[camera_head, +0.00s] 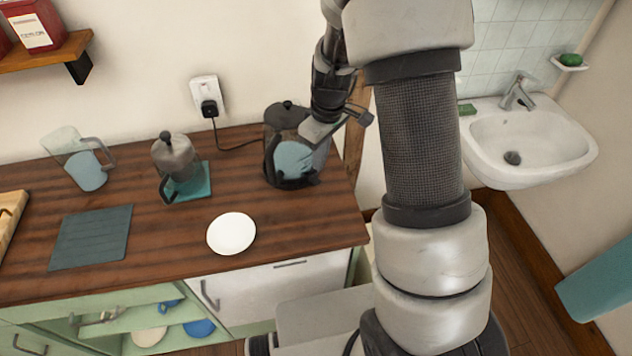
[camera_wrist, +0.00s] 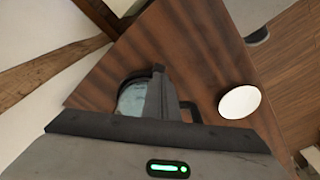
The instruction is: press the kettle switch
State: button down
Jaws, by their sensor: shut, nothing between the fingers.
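The kettle (camera_head: 287,158), with a dark lid and frame, a clear body showing pale blue and a dark handle on its left, stands upright at the right end of the wooden counter. My gripper (camera_head: 319,129) is at the kettle's upper right and overlaps it; its fingertips are hard to make out, and I cannot tell whether they touch. The gripper is shut and empty. In the wrist view, part of the kettle (camera_wrist: 131,99) shows beyond the gripper body, partly covered. I cannot make out the kettle switch in either view.
A cord runs from the kettle to a plugged wall socket (camera_head: 206,95). A French press (camera_head: 175,158) on a teal mat, a glass jug (camera_head: 82,160), a white plate (camera_head: 231,233) and a dark board (camera_head: 92,237) are on the counter (camera_head: 290,222). A sink (camera_head: 525,140) is at right.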

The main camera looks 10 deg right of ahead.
aim_at(318, 182)
jog(key=shift+w+a+f+b, duration=0.15)
jog(key=shift+f+b, duration=0.5)
jog(key=shift+f, duration=0.7)
jog(key=shift+w+f+b, duration=0.1)
jog(key=shift+f+b, duration=0.55)
jog(key=shift+f, duration=0.65)
jog(key=shift+f+b, duration=0.75)
jog(key=shift+f, duration=0.1)
jog(key=shift+s+d+r, duration=0.25)
jog(key=shift+s+d, duration=0.25)
jog(key=shift+s, duration=0.1)
jog(key=shift+s+d+r, duration=0.25)
jog(key=shift+s+d, duration=0.25)
jog(key=shift+s, duration=0.1)
notch_tip(318, 182, up, 17)
jog(key=s+d, duration=0.1)
jog(key=shift+s+r+p, duration=0.15)
jog(key=shift+p, duration=0.25)
